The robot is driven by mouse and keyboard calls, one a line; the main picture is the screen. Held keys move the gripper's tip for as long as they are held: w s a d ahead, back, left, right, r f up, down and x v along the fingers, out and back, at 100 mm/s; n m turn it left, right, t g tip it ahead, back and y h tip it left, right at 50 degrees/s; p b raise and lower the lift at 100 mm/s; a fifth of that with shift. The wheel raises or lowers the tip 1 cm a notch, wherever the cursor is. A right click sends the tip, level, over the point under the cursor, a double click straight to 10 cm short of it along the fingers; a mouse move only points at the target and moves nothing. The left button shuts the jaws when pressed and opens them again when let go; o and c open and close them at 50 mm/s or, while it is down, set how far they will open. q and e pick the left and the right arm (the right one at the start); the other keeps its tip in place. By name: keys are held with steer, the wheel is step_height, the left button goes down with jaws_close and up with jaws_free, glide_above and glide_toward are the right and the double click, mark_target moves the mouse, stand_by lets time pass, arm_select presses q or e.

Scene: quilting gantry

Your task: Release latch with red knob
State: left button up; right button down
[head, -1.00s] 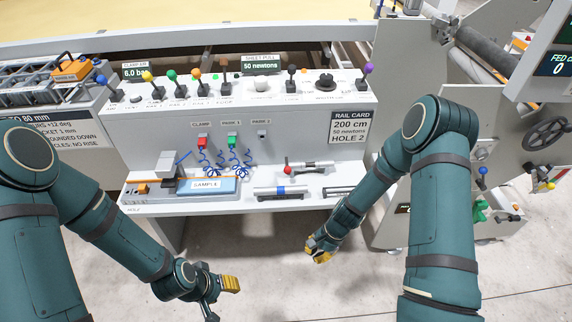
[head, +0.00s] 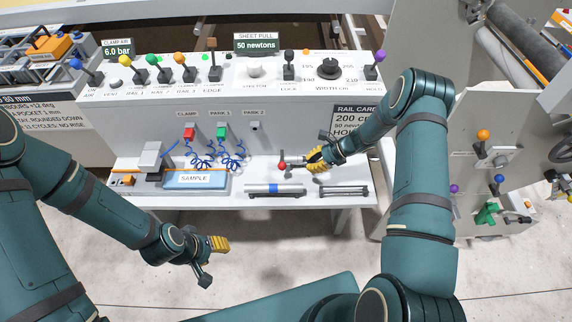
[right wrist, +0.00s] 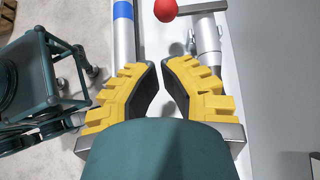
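The red knob (head: 282,166) sits at the left end of a latch on a grey metal rod fitting on the bench shelf. In the right wrist view the red knob (right wrist: 165,10) is at the top edge, partly cut off, with its lever bar (right wrist: 203,8) running right. My right gripper (head: 311,159) is just right of the knob, over the shelf. In its wrist view the fingertips (right wrist: 161,68) are a little apart with nothing between them, short of the knob. My left gripper (head: 212,260) hangs in front of the bench, its fingers apart and empty.
A rod with a blue band (head: 274,189) and another grey rod (head: 343,191) lie along the shelf's front. A blue SAMPLE pad (head: 195,180) is at the left. Coiled blue hoses hang behind. Coloured levers line the panel above.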

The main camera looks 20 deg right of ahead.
mark_target(282, 159)
steer(key=shift+w+d+r, duration=0.1)
steer(key=shift+w, duration=0.1)
steer(key=b+x, duration=0.1)
steer(key=x, duration=0.9)
stand_by(0.5)
